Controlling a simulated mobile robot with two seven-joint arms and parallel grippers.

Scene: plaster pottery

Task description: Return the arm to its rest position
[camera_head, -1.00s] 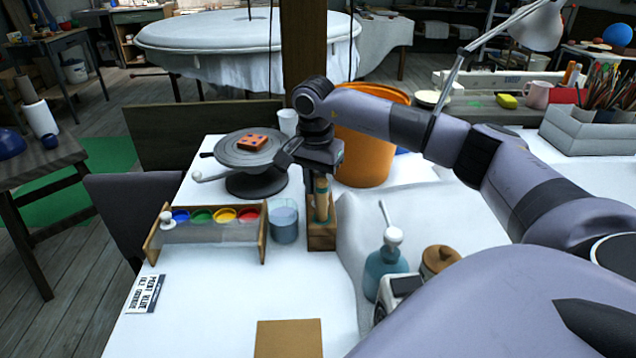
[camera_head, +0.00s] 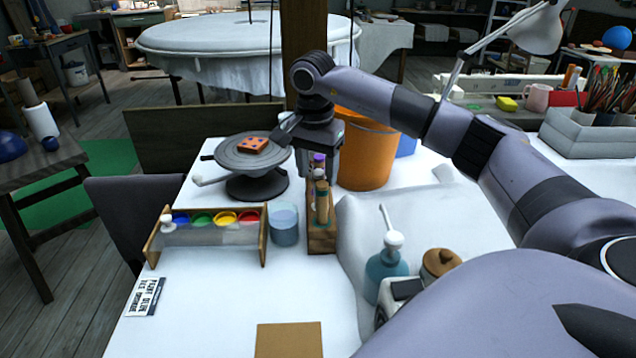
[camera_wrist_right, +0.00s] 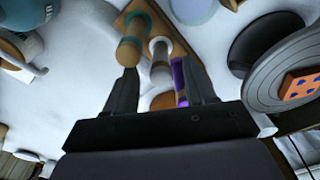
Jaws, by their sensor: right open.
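My right arm reaches in from the right, and its gripper (camera_head: 318,170) points down just above and behind a wooden tool holder (camera_head: 322,240). The jaws are open; in the right wrist view the two fingers (camera_wrist_right: 160,85) are spread apart. Several upright tools stand in the holder, one with a tan wooden end (camera_head: 321,188) and one with a purple part (camera_head: 319,158). In the right wrist view the tan-ended tool (camera_wrist_right: 130,50) and the purple one (camera_wrist_right: 180,80) show near the fingers; contact cannot be told. The left gripper is not in view.
An orange bucket (camera_head: 366,155) stands close behind the gripper. A turntable (camera_head: 232,160) with an orange dotted block is to the left. A glass (camera_head: 284,225), a paint rack (camera_head: 214,240) and a blue bottle (camera_head: 386,270) surround the holder. The front left tabletop is mostly clear.

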